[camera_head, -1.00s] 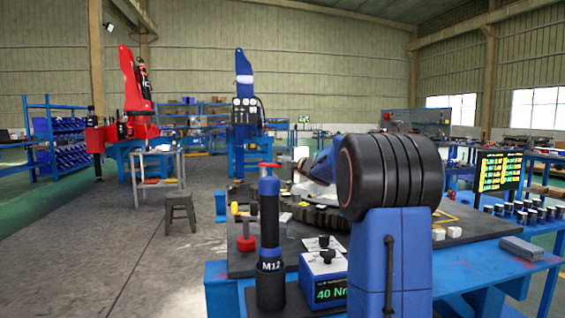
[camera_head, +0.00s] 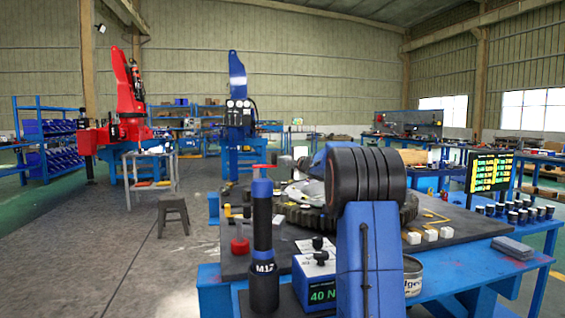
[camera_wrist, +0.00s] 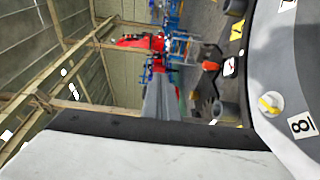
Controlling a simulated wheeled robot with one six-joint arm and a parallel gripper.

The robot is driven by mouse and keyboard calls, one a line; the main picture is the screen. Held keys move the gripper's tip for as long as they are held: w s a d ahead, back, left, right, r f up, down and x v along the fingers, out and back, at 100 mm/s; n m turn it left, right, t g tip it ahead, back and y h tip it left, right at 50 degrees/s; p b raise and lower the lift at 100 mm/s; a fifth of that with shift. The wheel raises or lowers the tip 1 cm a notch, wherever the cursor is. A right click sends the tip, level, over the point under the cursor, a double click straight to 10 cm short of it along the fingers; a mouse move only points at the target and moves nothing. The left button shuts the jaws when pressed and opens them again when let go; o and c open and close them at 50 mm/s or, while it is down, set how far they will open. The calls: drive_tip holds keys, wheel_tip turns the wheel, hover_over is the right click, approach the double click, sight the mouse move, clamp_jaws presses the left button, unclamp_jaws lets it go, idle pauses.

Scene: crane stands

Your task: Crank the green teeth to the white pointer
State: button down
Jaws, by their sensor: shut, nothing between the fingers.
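My gripper (camera_wrist: 161,82) shows in the wrist view as grey fingers together above its white and black body, with nothing held. In the head view my arm reaches over the blue bench (camera_head: 450,262) and hides most of the gripper. A large dark toothed ring (camera_head: 300,216) lies on the bench, partly behind my arm. In the wrist view a grey curved part with a yellow-marked knob (camera_wrist: 270,104) and a plate reading 8 (camera_wrist: 301,125) fills the right side, apart from the fingers. I cannot make out the green teeth, white pointer or crank clearly.
A black and blue M12 cylinder (camera_head: 263,250) and a blue 40 Nm box (camera_head: 314,277) stand at the bench's near edge. A tin (camera_head: 412,276) stands right of my arm. White blocks (camera_head: 431,235) lie farther right. The floor at left is open around a stool (camera_head: 173,214).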

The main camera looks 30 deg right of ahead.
drive_tip(key=shift+w+d, duration=0.2)
drive_tip(key=shift+w, duration=0.3)
drive_tip(key=shift+w+d, duration=0.2)
drive_tip(key=shift+w, duration=0.25)
idle(0.7)
